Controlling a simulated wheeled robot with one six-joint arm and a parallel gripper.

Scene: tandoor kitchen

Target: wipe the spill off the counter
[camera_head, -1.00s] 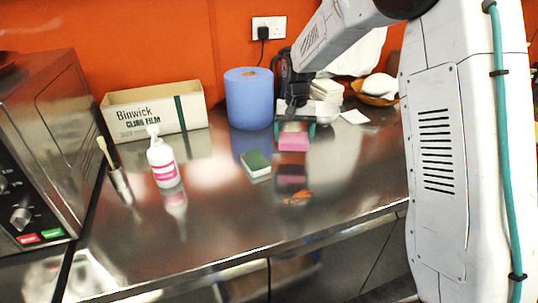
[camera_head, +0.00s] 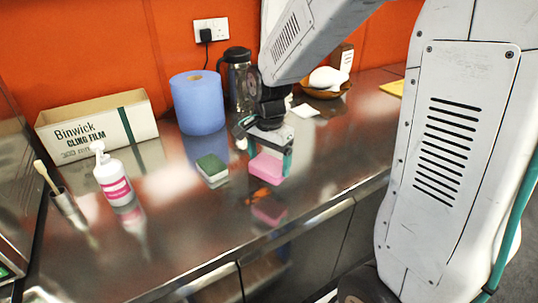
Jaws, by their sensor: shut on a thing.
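The spill (camera_head: 257,195) is a small orange-red patch on the shiny metal counter (camera_head: 185,235), near its front edge. My gripper (camera_head: 268,150) is shut on a pink sponge (camera_head: 266,168) at the right middle of the counter. The sponge is just behind the spill and slightly right of it in the picture, and may hide part of it. The sponge's pink reflection shows below it with a gap, so it seems to be held a little above the counter.
A green-and-white sponge (camera_head: 212,168) lies left of my gripper. A white pump bottle (camera_head: 113,182), a brush in a holder (camera_head: 62,198), a cling film box (camera_head: 97,128), a blue roll (camera_head: 198,103), a dark jug (camera_head: 236,75) and a brown bowl (camera_head: 325,92) stand around.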

